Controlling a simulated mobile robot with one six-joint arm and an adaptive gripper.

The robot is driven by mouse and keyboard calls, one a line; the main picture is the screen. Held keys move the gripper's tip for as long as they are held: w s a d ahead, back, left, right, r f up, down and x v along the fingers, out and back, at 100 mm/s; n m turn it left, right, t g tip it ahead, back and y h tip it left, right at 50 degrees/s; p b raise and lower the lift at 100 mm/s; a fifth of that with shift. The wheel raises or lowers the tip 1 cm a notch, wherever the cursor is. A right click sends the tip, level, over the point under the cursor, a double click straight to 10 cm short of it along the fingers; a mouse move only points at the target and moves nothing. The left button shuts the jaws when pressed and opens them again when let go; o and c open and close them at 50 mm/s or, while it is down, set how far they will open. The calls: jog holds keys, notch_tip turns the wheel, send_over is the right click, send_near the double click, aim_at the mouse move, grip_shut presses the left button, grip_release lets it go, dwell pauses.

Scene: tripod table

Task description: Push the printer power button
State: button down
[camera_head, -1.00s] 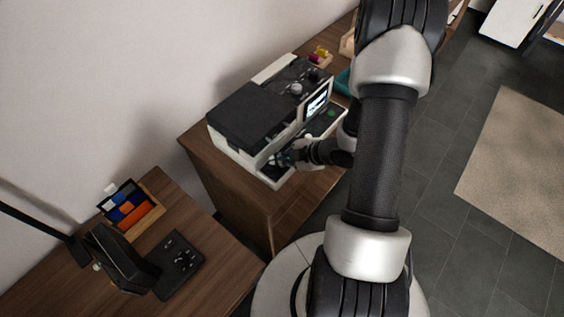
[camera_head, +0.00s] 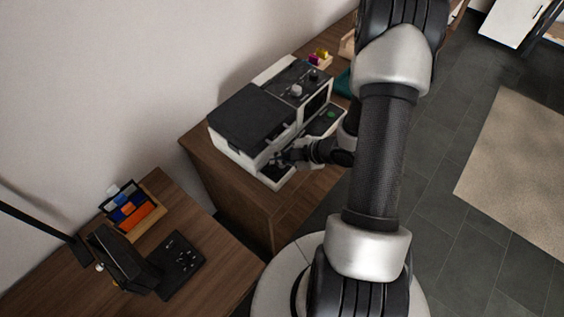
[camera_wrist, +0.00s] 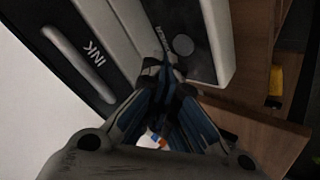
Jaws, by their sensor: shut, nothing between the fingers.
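The white and black printer (camera_head: 250,118) stands on a wooden cabinet against the wall; its small screen (camera_head: 316,101) is dark. My gripper (camera_head: 278,160) is at the printer's front near corner, shut and empty. In the wrist view, my closed fingertips (camera_wrist: 163,68) point at the printer's black front panel (camera_wrist: 200,68). A round grey button (camera_wrist: 183,45) with white lettering beside it sits on that panel, just beyond the fingertips. I cannot tell whether they touch the panel. The printer's body hides nothing of the button in the wrist view.
A green round spot (camera_head: 330,114) shows on the printer's right-hand side panel. Small coloured items (camera_head: 319,56) lie behind the printer. A nearer desk (camera_head: 205,260) holds a black phone-like device (camera_head: 122,258) and a wooden organizer (camera_head: 150,221).

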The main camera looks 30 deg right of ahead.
jog(key=shift+r, duration=0.1)
notch_tip(320, 180, up, 6)
jog(key=p, duration=0.5)
dwell(0.4)
notch_tip(320, 180, up, 19)
jog(key=m+g+h, duration=0.1)
jog(key=m+h, duration=0.7)
send_over(281, 166)
jog(key=d, duration=0.4)
jog(key=s+a+r+m+y, duration=0.1)
jog(key=s+a+r+m, duration=0.1)
jog(key=s+a, duration=0.3)
jog(key=s+a+r+m+g+y, duration=0.1)
jog(key=s+a+r+m, duration=0.2)
jog(key=s, duration=0.5)
jog(key=s+a+r+m+g+y+b, duration=0.1)
jog(key=s+a+r+m, duration=0.1)
jog(key=s+a+r, duration=0.2)
jog(key=s+a, duration=0.2)
jog(key=a, duration=0.2)
jog(key=shift+s, duration=0.15)
